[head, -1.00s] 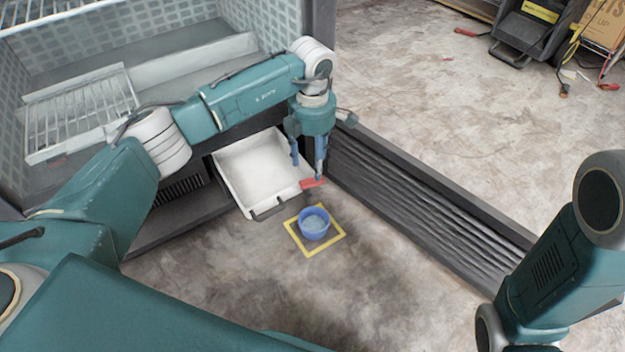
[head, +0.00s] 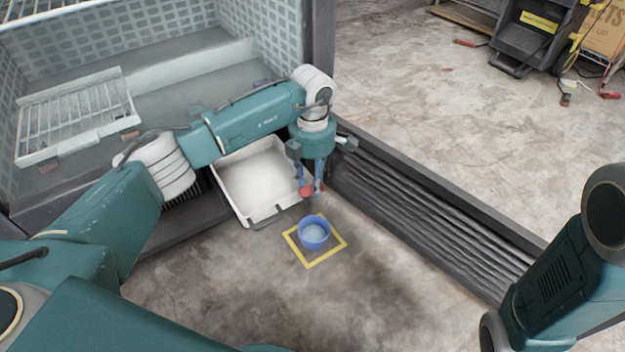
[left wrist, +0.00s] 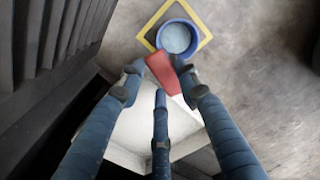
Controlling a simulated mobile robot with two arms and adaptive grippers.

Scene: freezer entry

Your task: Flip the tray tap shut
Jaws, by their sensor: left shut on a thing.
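The white tray (head: 262,180) sticks out from the dark base of the freezer, and part of it also shows in the left wrist view (left wrist: 131,125). The red tap lever (head: 306,191) is at the tray's front right corner; in the left wrist view the red lever (left wrist: 163,73) lies between my fingers. My left gripper (head: 310,188) is shut on the lever, pointing down. A blue bucket (head: 314,233) with pale liquid stands on the floor just in front of the tap. My right arm shows at the right edge, but its gripper is out of view.
A yellow square (head: 327,262) on the floor surrounds the bucket. A dark ribbed panel (head: 430,220) runs close along the right of my left gripper. A wire rack (head: 75,118) sits inside the freezer at left.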

